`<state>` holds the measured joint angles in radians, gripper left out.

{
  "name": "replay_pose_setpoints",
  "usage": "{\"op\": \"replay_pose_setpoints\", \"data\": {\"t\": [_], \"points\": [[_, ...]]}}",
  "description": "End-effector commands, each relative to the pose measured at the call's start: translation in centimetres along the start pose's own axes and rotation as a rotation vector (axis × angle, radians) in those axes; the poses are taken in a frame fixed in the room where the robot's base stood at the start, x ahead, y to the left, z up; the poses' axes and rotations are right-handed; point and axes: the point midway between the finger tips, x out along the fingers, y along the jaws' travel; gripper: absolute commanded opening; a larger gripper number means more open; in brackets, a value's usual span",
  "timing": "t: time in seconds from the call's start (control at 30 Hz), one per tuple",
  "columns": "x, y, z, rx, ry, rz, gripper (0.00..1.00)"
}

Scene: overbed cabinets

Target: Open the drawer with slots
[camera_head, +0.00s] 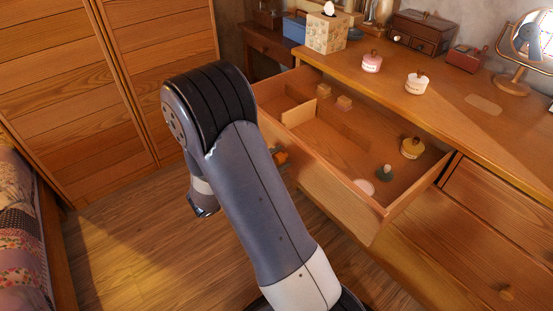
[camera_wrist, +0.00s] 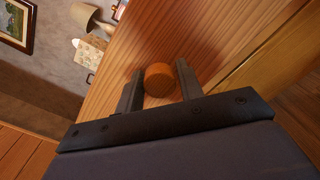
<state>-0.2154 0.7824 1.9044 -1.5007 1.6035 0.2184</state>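The drawer with slots (camera_head: 372,218) is pulled well out of the wooden dresser. Its inside, with low wooden dividers (camera_head: 298,113), shows in the head view. In the wrist view the knob (camera_wrist: 159,80) sits between the two fingers of my gripper (camera_wrist: 160,85), against the drawer front (camera_wrist: 200,35). The fingers are very close to the knob on both sides; I cannot tell whether they press on it. In the head view my arm hides most of my gripper.
The drawer holds small wooden blocks (camera_head: 344,102), a yellow jar (camera_head: 412,148) and a green-topped item (camera_head: 386,172). The dresser top (camera_head: 455,105) bears a tissue box (camera_head: 327,33), jars and a mirror (camera_head: 524,45). A bed (camera_head: 22,225) stands at left. Floor (camera_head: 130,240) is clear between.

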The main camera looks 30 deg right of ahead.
Motion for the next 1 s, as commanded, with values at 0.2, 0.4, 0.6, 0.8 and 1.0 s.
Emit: {"op": "replay_pose_setpoints", "data": {"t": [0.2,0.4,0.6,0.8,1.0], "points": [[0.0,0.0,0.0,0.001,0.0,0.001,0.52],[0.0,0.1,0.0,0.002,0.0,0.002,0.52],[-1.4,0.2,0.0,0.002,0.002,0.005,0.52],[-4.9,0.2,0.0,0.002,0.004,0.006,0.52],[-8.4,0.1,0.0,0.001,0.002,0.004,0.52]]}}
